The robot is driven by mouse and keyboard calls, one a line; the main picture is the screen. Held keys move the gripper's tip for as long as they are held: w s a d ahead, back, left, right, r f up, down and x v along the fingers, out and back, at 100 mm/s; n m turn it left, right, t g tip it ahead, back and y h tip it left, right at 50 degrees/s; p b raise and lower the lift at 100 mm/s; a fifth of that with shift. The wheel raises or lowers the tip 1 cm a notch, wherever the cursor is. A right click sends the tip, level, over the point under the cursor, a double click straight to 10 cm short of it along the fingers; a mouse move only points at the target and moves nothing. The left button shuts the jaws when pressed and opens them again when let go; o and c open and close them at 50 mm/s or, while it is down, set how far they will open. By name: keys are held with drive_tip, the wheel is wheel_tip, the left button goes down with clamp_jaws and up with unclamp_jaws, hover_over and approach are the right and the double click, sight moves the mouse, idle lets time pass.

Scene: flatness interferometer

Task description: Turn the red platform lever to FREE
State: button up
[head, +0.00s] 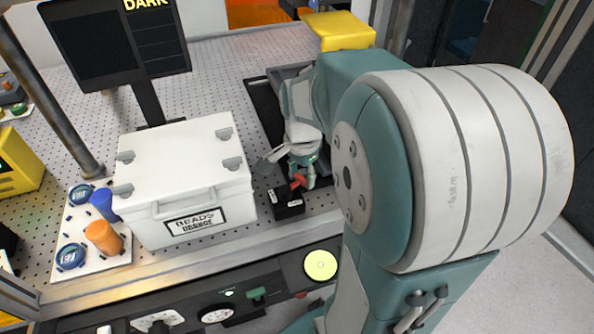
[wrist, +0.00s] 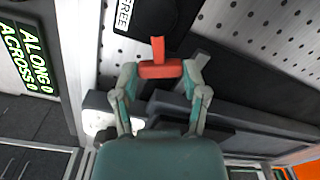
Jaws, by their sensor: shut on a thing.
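The red platform lever (head: 298,181) shows in the head view on a small black block with white labels (head: 289,203), at the front edge of the perforated table. In the wrist view the lever (wrist: 160,68) is a red T shape between the fingertips. My gripper (wrist: 160,72) is shut on the lever, with one finger on each end of its crossbar. My gripper also shows in the head view (head: 300,168), reaching down onto the lever. A black plate marked FREE (wrist: 128,14) is beyond the lever in the wrist view. The lever's pivot is hidden.
A white box labelled BEADS ORANGE (head: 184,180) stands close left of my gripper. A dark screen reading DARK (head: 118,40) is behind it. Blue and orange cylinders (head: 103,237) stand on a pale board at left. A yellow block (head: 340,31) is at the back.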

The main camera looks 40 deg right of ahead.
sight(304, 183)
drive_tip(key=shift+s+a+f+m, duration=0.1)
drive_tip(key=shift+s+m, duration=0.4)
drive_tip(key=shift+m, duration=0.55)
drive_tip(key=shift+s+m, duration=0.45)
drive_tip(key=shift+m, duration=0.6)
drive_tip(key=o, duration=1.2)
drive_tip(key=shift+c, duration=0.2)
drive_tip(key=shift+a, duration=0.1)
wheel_tip(304, 183, up, 12)
drive_tip(key=shift+w, duration=0.1)
